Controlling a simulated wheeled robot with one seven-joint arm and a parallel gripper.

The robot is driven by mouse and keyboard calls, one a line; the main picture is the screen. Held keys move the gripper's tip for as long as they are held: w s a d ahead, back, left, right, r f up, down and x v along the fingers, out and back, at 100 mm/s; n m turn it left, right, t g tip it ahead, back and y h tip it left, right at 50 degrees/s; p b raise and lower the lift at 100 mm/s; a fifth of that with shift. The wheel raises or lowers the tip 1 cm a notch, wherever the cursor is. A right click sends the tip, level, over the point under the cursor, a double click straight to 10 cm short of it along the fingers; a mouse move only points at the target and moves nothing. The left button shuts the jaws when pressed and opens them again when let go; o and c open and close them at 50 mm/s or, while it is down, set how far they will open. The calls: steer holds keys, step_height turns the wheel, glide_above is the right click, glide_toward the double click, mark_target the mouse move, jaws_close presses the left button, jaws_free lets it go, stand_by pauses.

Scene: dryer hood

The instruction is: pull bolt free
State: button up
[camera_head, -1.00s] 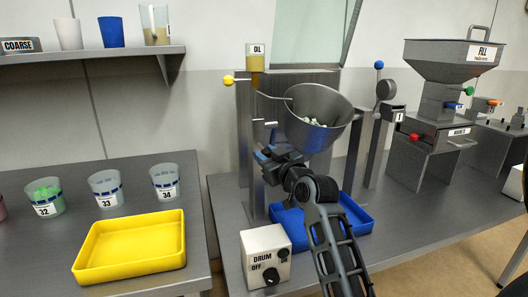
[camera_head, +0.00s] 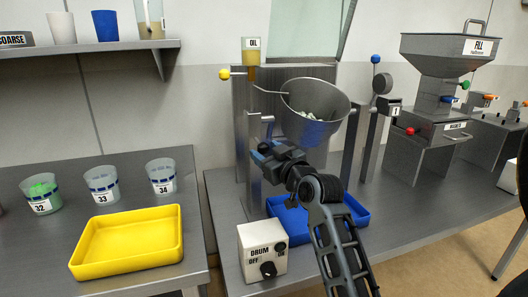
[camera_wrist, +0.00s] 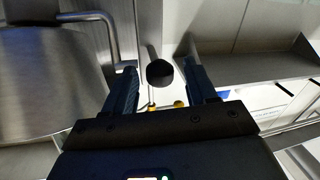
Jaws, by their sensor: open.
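My gripper (camera_head: 264,149) is in front of the grey machine stand, below and left of the tilted metal drum (camera_head: 314,112). In the wrist view my gripper (camera_wrist: 160,70) is open, its two dark fingers apart. A round black knob (camera_wrist: 160,74) shows between the fingers, and I cannot tell whether either finger touches it. It may be the bolt's end. In the head view a small pale horizontal pin (camera_head: 266,118), possibly the bolt, shows on the stand just above my gripper. A bent metal rod (camera_wrist: 108,22) is at the upper left of the wrist view.
A blue tray (camera_head: 355,208) lies below the drum and a DRUM switch box (camera_head: 262,251) stands at the bench front. A yellow ball-ended lever (camera_head: 224,74) sticks out left of the stand. A yellow tray (camera_head: 128,240) and several cups stand on the left bench.

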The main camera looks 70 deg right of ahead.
steer(key=v, duration=0.6)
steer(key=shift+b, duration=0.35)
